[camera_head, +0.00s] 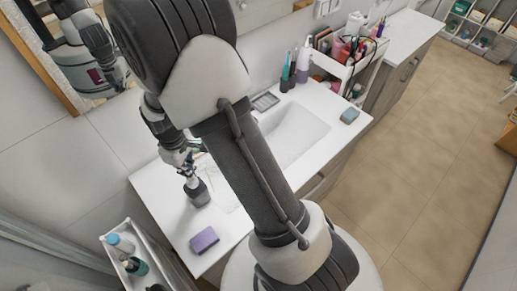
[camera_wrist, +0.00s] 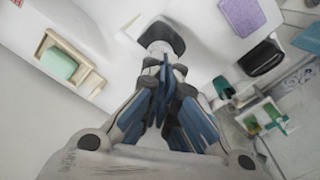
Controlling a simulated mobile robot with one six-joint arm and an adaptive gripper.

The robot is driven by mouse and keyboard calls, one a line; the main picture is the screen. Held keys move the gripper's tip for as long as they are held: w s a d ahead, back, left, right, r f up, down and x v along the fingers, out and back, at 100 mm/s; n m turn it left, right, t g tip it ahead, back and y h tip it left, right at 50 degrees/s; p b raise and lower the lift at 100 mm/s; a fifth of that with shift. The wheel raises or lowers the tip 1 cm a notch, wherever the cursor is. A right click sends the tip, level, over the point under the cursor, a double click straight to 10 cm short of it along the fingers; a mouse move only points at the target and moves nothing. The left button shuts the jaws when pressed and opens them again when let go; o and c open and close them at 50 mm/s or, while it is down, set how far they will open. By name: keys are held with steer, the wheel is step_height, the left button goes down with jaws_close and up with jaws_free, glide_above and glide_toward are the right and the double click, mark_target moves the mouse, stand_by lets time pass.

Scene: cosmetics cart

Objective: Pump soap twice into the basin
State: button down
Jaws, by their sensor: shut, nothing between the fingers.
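A dark grey soap dispenser (camera_head: 197,195) stands on the white counter at the left, and in the wrist view its dark body (camera_wrist: 162,36) shows just beyond my fingertips. My gripper (camera_head: 189,178) is right over the dispenser's top, pointing down. In the wrist view my gripper (camera_wrist: 165,62) has its fingers together and holds nothing. The fingers hide part of the pump head, so I cannot tell whether they touch it. The white basin (camera_head: 296,132) is sunk in the counter to the right, partly hidden by my arm.
A purple sponge (camera_head: 204,240) lies near the counter's front edge. A dish with green soap (camera_wrist: 60,64) shows in the wrist view. A white cart with bottles (camera_head: 127,245) stands at lower left. Several bottles (camera_head: 295,68) and a white organiser (camera_head: 340,68) stand beyond the basin.

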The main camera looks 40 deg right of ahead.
steer(key=shift+f, duration=0.45)
steer(key=shift+r, duration=0.1)
steer(key=shift+r+p, duration=0.85)
steer(key=shift+r, duration=0.7)
steer(key=shift+f, duration=0.2)
steer(key=shift+f+b, duration=1.3)
steer(key=shift+f, duration=0.15)
steer(key=shift+r, duration=0.15)
steer(key=shift+r+p, duration=1.1)
steer(key=shift+r, duration=0.4)
